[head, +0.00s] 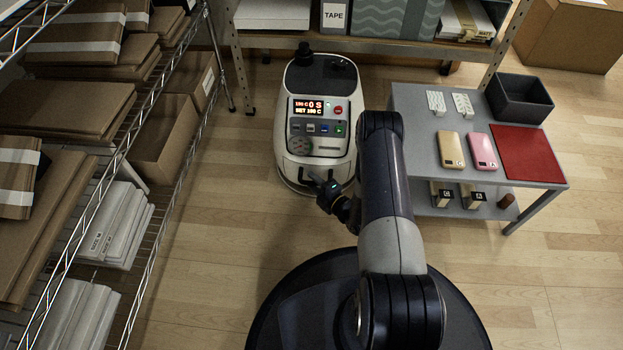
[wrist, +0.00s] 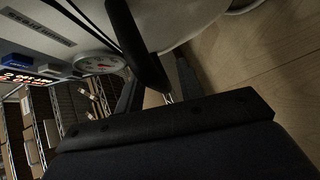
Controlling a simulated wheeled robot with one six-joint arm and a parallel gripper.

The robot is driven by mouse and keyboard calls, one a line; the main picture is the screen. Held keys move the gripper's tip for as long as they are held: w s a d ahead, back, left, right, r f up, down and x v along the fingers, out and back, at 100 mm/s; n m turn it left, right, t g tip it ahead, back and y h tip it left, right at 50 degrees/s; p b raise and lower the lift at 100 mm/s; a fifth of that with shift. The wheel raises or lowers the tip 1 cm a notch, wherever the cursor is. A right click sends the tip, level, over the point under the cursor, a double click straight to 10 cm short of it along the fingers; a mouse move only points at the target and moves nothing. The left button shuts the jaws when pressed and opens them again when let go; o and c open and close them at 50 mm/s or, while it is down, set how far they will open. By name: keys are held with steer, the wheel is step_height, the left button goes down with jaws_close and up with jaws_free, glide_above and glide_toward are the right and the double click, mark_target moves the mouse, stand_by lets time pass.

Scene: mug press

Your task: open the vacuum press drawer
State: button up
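The vacuum press (head: 335,85) is a white rounded machine on the floor with a lit display and buttons on its sloped front panel. Its drawer is at the low front, partly hidden by my gripper (head: 318,180); I cannot tell how far it is out. In the wrist view a thick black bar (wrist: 138,45), seemingly the drawer handle, reaches down from the press front (wrist: 165,18). It appears to lie between the two dark fingers of my gripper (wrist: 158,84). The fingers are apart, with gaps showing beside the bar.
A grey table (head: 412,115) with two phones, a red mat (head: 528,154) and a dark bin (head: 518,98) stands right. A wire rack (head: 165,200) with boxes stands left. A shelf (head: 390,47) is behind the press. The floor (head: 215,215) in front is clear.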

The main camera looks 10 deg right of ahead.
jaws_close()
stand_by(0.3)
stand_by(0.3)
